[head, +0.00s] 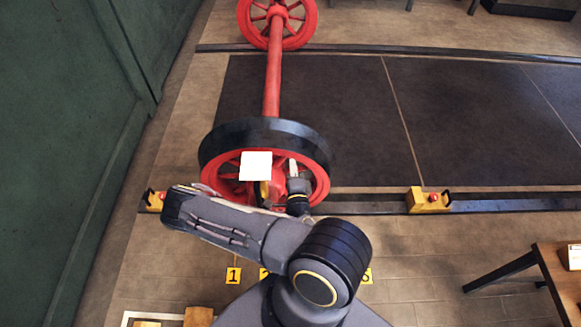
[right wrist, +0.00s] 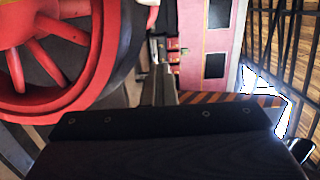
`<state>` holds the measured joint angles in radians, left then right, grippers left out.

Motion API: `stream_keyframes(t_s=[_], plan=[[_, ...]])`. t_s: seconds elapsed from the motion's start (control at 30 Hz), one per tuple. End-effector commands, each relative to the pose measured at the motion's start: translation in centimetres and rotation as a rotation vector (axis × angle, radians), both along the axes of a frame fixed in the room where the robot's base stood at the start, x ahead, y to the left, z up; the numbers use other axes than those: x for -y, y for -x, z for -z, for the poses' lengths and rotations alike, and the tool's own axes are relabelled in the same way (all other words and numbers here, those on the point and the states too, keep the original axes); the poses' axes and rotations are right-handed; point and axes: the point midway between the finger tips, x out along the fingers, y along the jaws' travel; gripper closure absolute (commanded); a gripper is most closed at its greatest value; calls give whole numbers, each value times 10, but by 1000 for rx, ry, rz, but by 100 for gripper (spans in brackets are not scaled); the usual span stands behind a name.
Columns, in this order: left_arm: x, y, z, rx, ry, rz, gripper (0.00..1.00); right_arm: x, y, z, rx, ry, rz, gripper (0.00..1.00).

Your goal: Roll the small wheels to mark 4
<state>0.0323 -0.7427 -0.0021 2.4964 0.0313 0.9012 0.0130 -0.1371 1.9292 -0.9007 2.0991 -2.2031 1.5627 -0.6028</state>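The small wheels are a red wheelset with spoked wheels on a red axle (head: 273,80). The near wheel (head: 317,158) has a black tyre and stands on the near rail; the far wheel (head: 244,18) is at the top. In the right wrist view, the red wheel (right wrist: 88,80) fills the left side. My right gripper (head: 293,170) is at the near wheel's face, right of its centre; contact and finger opening are unclear. Yellow mark 1 (head: 233,275) shows on the floor, with a partly covered mark (head: 264,273) beside it. Mark 4 is not visible; my arm covers that stretch. My left gripper is out of view.
Yellow blocks with red tops stand on the near rail at left (head: 154,202) and right (head: 428,201). The rail (head: 370,203) between wheel and right block looks clear. A green wall (head: 60,130) is at left, a wooden table (head: 553,262) at lower right.

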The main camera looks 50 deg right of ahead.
Motion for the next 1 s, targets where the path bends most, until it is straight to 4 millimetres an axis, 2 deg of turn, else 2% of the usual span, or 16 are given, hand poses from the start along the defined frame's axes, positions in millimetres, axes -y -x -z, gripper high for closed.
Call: stream_keyframes(t_s=[1.0], plan=[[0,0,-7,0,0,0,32,20,24,0,-1,-1,1,100]])
